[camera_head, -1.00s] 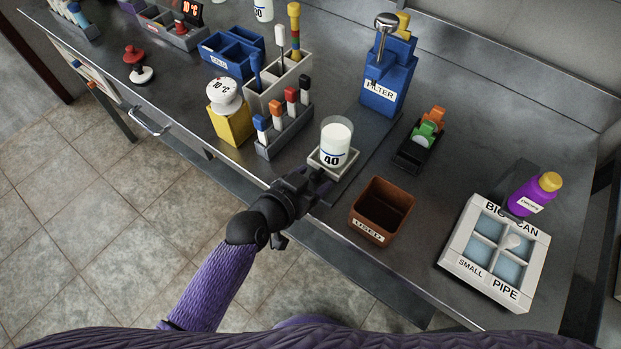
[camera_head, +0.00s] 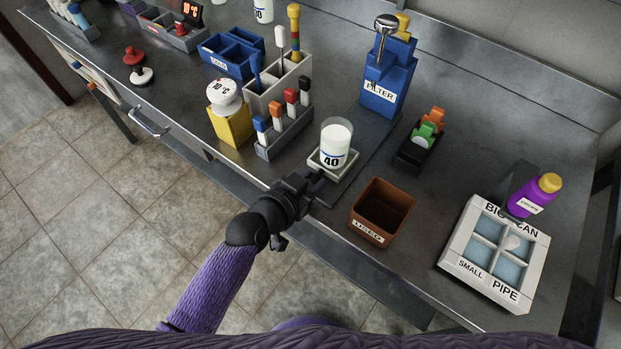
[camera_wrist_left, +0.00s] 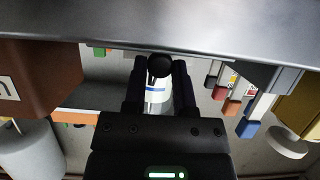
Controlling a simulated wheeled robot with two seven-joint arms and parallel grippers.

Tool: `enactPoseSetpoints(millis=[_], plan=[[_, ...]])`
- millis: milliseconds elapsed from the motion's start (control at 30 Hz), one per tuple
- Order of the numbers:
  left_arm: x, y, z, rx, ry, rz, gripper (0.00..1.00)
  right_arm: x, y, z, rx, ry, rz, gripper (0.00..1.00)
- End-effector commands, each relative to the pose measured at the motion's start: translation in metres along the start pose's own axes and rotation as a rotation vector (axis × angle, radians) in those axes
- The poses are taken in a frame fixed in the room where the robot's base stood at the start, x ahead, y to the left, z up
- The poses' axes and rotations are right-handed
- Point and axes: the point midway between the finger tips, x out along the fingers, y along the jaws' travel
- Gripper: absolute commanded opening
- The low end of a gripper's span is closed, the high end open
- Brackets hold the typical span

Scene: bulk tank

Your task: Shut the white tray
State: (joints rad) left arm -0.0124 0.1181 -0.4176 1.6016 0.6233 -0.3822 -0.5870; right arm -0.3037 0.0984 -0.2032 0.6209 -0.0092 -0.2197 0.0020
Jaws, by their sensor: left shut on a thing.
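The small white tray (camera_head: 345,170) is near the front edge of the bench, on a dark strip that runs back to the blue filter stand (camera_head: 380,95). A gap lies between the tray and the stand. A clear cup of white liquid marked 40 (camera_head: 336,145) stands upright on the tray. My left gripper (camera_head: 314,182) is at the tray's front side, low at the bench edge. In the left wrist view its fingers are shut on a dark round knob (camera_wrist_left: 160,66), with the cup behind it. The knob's join to the tray is hidden. My right gripper is not in view.
The brown USED box (camera_head: 382,212) stands close to the right of my gripper. A grey rack with coloured-cap sticks (camera_head: 285,135) and a yellow block (camera_head: 233,125) stand to the left. A black holder (camera_head: 415,150) is right of the strip.

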Motion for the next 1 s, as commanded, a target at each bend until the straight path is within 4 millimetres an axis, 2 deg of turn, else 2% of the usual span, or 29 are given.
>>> enactPoseSetpoints(millis=[700,1000], plan=[[0.001,0.000,0.000,0.000,-0.001,-0.001,0.00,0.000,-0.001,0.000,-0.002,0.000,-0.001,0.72],[0.038,-0.001,-0.014,-0.001,0.001,-0.001,0.00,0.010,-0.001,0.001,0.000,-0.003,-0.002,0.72]])
